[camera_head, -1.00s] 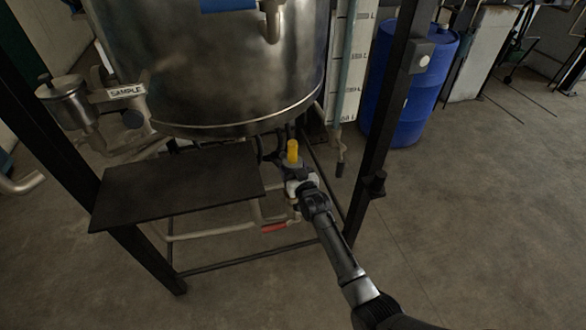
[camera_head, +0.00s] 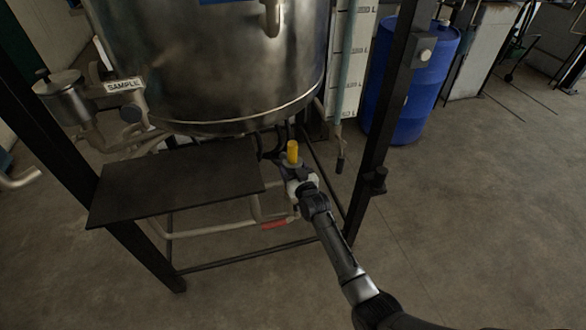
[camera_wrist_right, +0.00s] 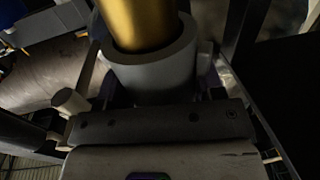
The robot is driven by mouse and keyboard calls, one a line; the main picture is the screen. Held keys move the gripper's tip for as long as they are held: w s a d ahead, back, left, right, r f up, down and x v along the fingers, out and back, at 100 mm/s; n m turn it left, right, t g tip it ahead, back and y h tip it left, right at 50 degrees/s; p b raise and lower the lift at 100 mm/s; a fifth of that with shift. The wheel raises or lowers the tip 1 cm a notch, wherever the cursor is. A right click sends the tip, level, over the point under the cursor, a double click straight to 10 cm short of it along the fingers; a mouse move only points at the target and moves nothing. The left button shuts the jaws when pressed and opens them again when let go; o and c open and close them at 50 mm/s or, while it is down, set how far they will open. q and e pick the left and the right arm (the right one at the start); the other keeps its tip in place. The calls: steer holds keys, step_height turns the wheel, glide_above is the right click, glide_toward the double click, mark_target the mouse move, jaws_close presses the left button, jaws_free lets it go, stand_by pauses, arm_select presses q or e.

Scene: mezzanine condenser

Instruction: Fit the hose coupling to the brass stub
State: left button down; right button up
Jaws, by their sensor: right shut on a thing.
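The brass stub (camera_head: 292,150) shows as a short upright yellow cylinder under the steel tank, beside the dark shelf. In the right wrist view the brass stub (camera_wrist_right: 138,20) stands inside the mouth of a grey ring, the hose coupling (camera_wrist_right: 155,75). The coupling surrounds the brass; how deep the brass sits in it is hidden. My right gripper (camera_head: 292,172) is shut on the coupling, just below the yellow end. Its fingertips are mostly hidden in both views. My left gripper is not in view.
The steel tank (camera_head: 215,70) hangs close above. A dark shelf (camera_head: 175,180) lies left of the gripper, and a black frame post (camera_head: 378,125) stands right. A red-handled pipe valve (camera_head: 274,225) is just below. A blue drum (camera_head: 408,85) stands behind on open floor.

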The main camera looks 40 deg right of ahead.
steer(key=shift+f+b, duration=0.55)
steer(key=shift+f, duration=0.4)
steer(key=shift+f+b, duration=0.5)
steer(key=shift+f, duration=0.3)
steer(key=shift+f, duration=0.45)
steer(key=o, duration=1.2)
steer(key=shift+o, duration=0.3)
steer(key=shift+f+b, duration=0.1)
steer(key=shift+b, duration=0.2)
steer(key=shift+f, duration=0.1)
steer(key=shift+s, duration=0.1)
